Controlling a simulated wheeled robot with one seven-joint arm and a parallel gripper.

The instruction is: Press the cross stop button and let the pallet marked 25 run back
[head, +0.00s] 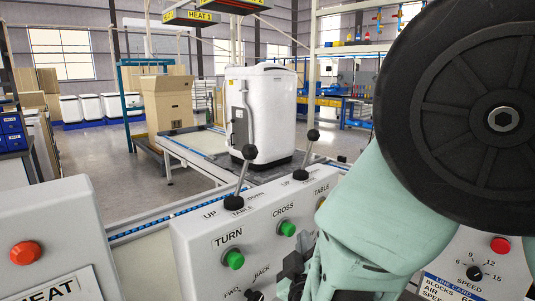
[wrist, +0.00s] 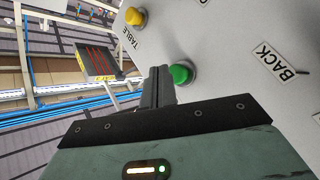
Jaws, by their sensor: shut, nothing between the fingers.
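In the head view a grey control panel (head: 200,225) carries the labels TURN, CROSS and TABLE. A green button (head: 287,228) sits under CROSS and another green button (head: 235,259) under TURN. I see no button marked as the cross stop; my arm hides the panel's right part. My gripper (head: 291,264) is low in front of the panel. In the wrist view its shut, empty fingers (wrist: 160,75) appear beside a green button (wrist: 181,74); I cannot tell whether they touch. A white appliance (head: 260,115) stands on a dark pallet (head: 258,172); no 25 is readable.
Two black-knobbed levers (head: 243,175) rise from the panel top, and a selector (head: 255,296) marked BACK is below. A box with a red button (head: 25,253) stands left, another red button (head: 500,245) right. A yellow button (wrist: 135,16) shows in the wrist view.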

